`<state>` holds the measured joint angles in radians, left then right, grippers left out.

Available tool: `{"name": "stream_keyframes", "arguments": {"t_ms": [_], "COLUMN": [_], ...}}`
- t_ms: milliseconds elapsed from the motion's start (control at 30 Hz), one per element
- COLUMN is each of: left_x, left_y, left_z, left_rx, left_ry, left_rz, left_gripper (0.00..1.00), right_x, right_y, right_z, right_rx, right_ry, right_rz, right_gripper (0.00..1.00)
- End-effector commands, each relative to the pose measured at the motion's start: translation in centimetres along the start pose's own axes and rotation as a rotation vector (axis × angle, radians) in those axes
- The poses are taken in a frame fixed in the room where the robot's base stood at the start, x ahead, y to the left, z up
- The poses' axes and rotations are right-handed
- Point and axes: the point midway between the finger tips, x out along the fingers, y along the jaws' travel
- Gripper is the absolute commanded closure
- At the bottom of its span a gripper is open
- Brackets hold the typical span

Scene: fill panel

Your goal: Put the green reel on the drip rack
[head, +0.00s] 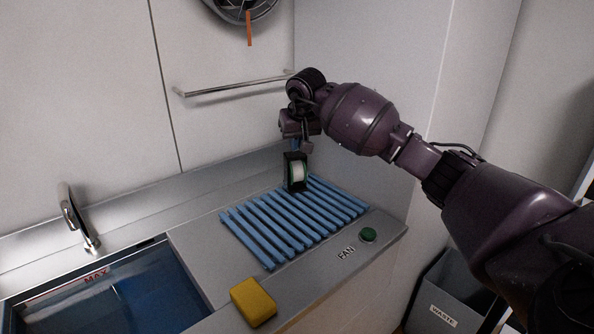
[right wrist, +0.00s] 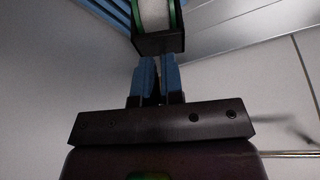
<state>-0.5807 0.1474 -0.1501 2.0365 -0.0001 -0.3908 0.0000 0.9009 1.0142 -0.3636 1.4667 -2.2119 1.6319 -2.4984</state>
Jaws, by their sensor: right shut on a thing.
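The green reel (head: 299,172) shows as a pale roll with green edges in a dark holder, at the back of the blue slatted drip rack (head: 262,239). My right gripper (head: 297,149) comes down from above and is shut on the reel's dark top part. In the right wrist view the reel (right wrist: 156,14) sits just beyond the blue fingertips of my right gripper (right wrist: 156,65), with blue slats behind it. I cannot tell whether the reel touches the slats. My left gripper is not in view.
A yellow sponge (head: 253,302) lies on the counter's front edge. A sink (head: 98,300) with a tap (head: 78,219) is at left. A metal rail (head: 235,87) runs along the back wall. A grey waste bin (head: 455,290) stands below right.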

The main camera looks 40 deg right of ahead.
Motion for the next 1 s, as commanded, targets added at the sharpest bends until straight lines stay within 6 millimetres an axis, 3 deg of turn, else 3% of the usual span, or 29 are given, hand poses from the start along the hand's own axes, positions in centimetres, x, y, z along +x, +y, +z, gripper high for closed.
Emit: {"name": "stream_keyframes", "arguments": {"t_ms": [100,433,700,1000], "left_x": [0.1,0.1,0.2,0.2], "left_y": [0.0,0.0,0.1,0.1], "left_z": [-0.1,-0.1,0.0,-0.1], "left_rx": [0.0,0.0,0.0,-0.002], "left_ry": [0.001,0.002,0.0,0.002], "left_rz": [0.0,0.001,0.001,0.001], "left_gripper": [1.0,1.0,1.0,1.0], "right_x": [2.1,4.1,7.3,7.5], "right_y": [-0.1,0.0,0.0,0.0], "right_z": [0.9,1.7,3.0,3.0], "right_rx": [0.001,0.001,0.0,0.0], "right_ry": [-0.003,0.001,-0.001,0.002], "right_rz": [-0.002,-0.001,-0.001,0.0], "right_gripper": [1.0,1.0,1.0,1.0]}}
